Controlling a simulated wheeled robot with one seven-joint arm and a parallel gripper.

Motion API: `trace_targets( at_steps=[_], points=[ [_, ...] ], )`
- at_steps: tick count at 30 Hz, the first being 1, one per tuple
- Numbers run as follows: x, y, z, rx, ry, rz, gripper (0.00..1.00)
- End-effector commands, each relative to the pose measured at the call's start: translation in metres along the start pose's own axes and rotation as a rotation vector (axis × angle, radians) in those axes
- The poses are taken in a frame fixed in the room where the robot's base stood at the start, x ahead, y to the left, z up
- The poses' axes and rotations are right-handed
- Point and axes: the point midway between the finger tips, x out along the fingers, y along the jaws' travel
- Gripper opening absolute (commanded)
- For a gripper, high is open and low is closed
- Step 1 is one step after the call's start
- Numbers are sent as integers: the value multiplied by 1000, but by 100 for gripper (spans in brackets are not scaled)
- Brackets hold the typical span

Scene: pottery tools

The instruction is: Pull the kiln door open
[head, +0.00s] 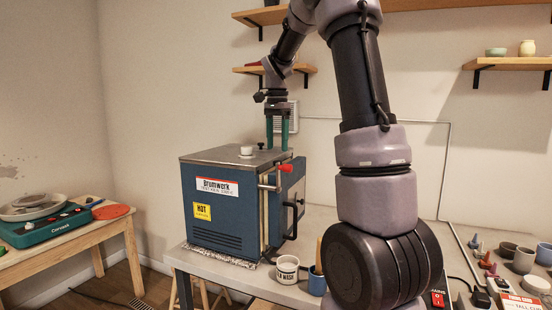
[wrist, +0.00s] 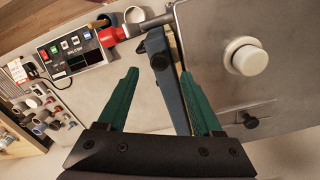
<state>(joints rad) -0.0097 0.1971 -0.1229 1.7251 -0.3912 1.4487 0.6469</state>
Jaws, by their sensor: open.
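The blue kiln (head: 222,215) with a grey top stands on the left end of the workbench. Its door (head: 299,185) is on the right side, with a black bar handle (head: 292,218) and a red-tipped latch lever (head: 285,168). A pale seam runs between door and body; I cannot tell if the door is slightly ajar. My gripper (head: 277,135) points down at the kiln's far top edge, open and empty. In the wrist view, the door's blue top edge (wrist: 167,85) shows between the green fingers, and the red lever tip (wrist: 111,36) lies beyond them.
A cream plug (head: 246,150) and a small dark knob (head: 262,146) sit on the kiln top. A white mug (head: 287,270) and a blue cup (head: 317,283) stand in front of the door side. A control box (wrist: 73,50) and several small pots are farther along the bench.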

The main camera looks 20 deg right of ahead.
Motion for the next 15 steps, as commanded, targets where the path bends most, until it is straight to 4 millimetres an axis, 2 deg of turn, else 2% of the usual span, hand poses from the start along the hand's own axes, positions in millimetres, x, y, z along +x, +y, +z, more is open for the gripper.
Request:
trace_targets(
  at_steps=[1,6,10,15],
  points=[
    [10,0,0,-1,-1,3,67],
    [37,0,0,-1,0,2,67],
    [48,0,0,0,0,0,67],
    [52,0,0,-1,1,-2,67]
  ],
)
